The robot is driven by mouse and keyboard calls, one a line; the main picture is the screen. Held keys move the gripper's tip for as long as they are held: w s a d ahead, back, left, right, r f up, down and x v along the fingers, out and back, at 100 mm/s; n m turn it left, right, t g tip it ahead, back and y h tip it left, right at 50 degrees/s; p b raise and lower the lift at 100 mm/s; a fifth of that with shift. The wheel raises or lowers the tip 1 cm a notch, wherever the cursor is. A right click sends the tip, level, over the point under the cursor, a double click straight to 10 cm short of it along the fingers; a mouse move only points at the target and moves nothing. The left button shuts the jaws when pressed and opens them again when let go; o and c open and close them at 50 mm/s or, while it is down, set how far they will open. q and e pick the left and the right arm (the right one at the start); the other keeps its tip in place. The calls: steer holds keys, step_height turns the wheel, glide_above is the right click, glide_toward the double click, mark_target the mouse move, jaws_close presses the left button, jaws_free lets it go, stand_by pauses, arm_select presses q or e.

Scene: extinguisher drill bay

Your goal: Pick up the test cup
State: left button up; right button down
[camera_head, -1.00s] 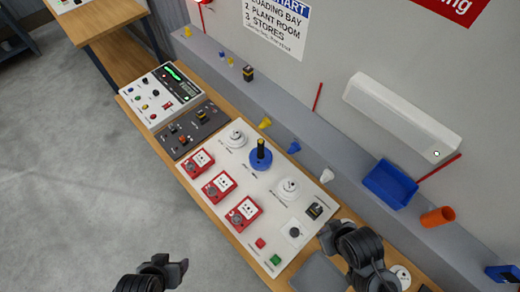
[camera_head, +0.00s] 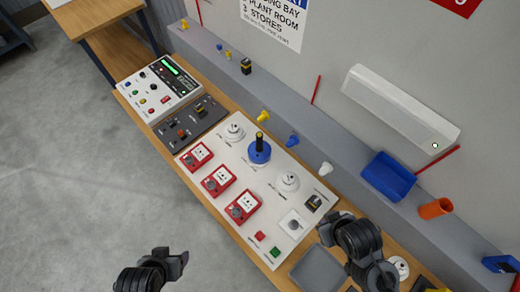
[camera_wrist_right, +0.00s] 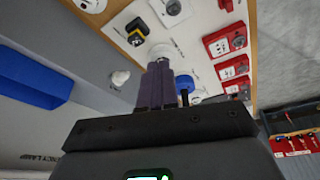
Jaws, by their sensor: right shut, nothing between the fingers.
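The likely test cup is a round blue piece with an upright black handle (camera_head: 259,150). It stands on the white panel (camera_head: 262,207) between two white round detectors (camera_head: 235,132). In the right wrist view a blue piece with a dark stem (camera_wrist_right: 184,90) shows just right of the fingers, partly hidden by them. My right gripper (camera_head: 325,233) is above the panel's near right corner, apart from the blue piece; its fingers (camera_wrist_right: 160,70) are shut and empty. My left gripper (camera_head: 182,258) is over the floor left of the bench; its jaw opening is unclear.
Red call points (camera_head: 218,181) line the panel's left side. A grey ledge (camera_head: 340,155) behind the bench bears coloured plugs, a blue bin (camera_head: 389,177) and an orange open cylinder (camera_head: 435,208). A grey tray (camera_head: 318,270) lies near my right arm. A control box (camera_head: 158,88) stands at the far end.

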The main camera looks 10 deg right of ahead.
steer(key=c, duration=1.8)
jaws_free()
steer(key=o, duration=1)
steer(key=shift+o, duration=0.2)
